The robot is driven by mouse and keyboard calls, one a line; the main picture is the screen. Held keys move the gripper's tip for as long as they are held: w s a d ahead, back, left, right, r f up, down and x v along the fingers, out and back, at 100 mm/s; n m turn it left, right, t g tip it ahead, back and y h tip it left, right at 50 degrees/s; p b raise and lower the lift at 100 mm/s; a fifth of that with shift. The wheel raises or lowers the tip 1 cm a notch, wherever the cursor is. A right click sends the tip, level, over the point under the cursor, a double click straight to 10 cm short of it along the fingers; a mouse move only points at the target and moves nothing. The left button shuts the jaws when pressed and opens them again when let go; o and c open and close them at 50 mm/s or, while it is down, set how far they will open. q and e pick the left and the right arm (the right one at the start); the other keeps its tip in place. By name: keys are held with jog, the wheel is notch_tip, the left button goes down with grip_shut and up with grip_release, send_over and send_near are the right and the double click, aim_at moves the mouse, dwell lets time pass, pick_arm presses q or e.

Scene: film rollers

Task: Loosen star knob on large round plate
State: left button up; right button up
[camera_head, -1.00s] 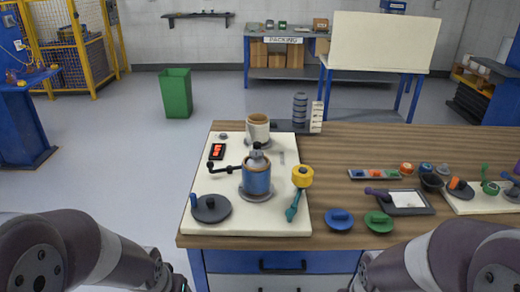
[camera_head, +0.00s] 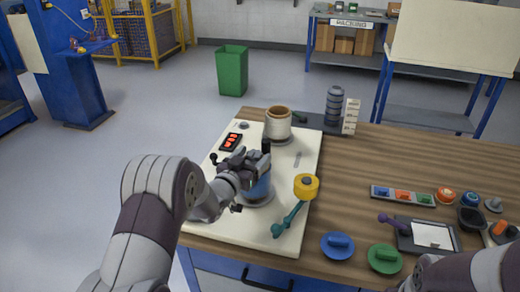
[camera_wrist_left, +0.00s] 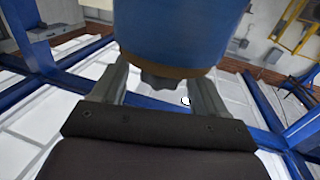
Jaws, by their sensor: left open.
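A blue cylinder (camera_head: 258,188) with a grey round flange stands upright on the cream board (camera_head: 300,225). In the head view my left gripper (camera_head: 258,160) is at its top and hides most of its upper end. In the left wrist view the blue cylinder (camera_wrist_left: 180,30) fills the top middle, with a tan rim. A dark grey lobed knob (camera_wrist_left: 165,82) shows below that rim, between the two open fingers of my left gripper (camera_wrist_left: 162,88). Contact with the knob cannot be told. My right gripper is out of view; only its arm shows at the lower right.
A cream roll (camera_head: 278,125) and a red-lit box (camera_head: 231,142) sit behind. My left arm hides the board's front left.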

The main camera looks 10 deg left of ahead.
aim_at(258, 151)
pick_arm(q)
jog(key=x, duration=0.3)
jog(key=shift+a, duration=0.1)
jog(key=shift+w, duration=0.3)
jog(key=c, duration=1)
jog(key=shift+o, duration=0.2)
